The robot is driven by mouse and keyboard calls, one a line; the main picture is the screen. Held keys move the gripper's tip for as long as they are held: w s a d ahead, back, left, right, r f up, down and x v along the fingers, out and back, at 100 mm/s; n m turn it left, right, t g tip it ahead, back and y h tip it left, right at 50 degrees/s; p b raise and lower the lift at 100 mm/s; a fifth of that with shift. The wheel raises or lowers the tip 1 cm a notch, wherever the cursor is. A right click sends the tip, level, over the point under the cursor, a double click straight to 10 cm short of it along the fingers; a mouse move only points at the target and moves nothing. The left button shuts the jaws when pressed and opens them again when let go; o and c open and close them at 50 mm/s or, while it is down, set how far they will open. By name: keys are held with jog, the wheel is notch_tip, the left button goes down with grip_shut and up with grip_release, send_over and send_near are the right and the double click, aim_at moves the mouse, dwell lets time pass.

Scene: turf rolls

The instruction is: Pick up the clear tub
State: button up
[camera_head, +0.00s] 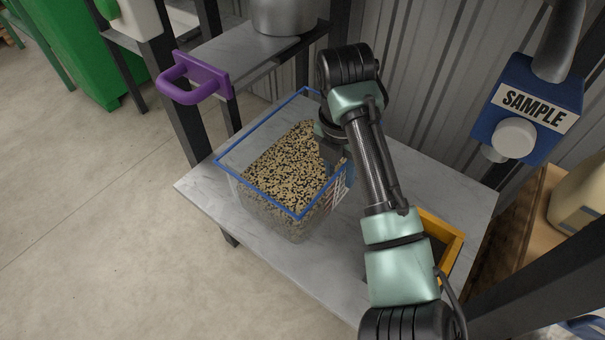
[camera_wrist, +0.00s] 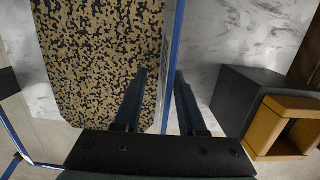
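The clear tub (camera_head: 262,215) has a blue rim and stands on the grey marble-look table. It holds a mix of tan and black seed-like bits, and a printed label shows on its right side. My gripper (camera_head: 337,160) is at the tub's right wall, partly hidden by my arm. In the wrist view the gripper (camera_wrist: 161,78) has its two fingers apart, one inside the tub over the contents and one outside. The tub's blue rim (camera_wrist: 171,62) runs between them, with a gap showing on the inner side.
An orange-yellow box (camera_head: 447,236) stands right of the tub, with a dark block (camera_wrist: 243,95) beside it. A purple handle (camera_head: 194,80) juts out at the back left. A blue SAMPLE dispenser (camera_head: 525,108) hangs at right. The table's front left (camera_head: 215,200) is clear.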

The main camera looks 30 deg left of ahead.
aim_at(340, 181)
notch_tip(340, 181, down, 4)
jog(key=shift+d+r+b, duration=0.1)
jog(key=shift+r+b, duration=0.15)
jog(key=shift+b, duration=0.45)
jog(key=shift+r, duration=0.1)
grip_shut()
jog(key=shift+w+r, duration=0.1)
dwell(0.6)
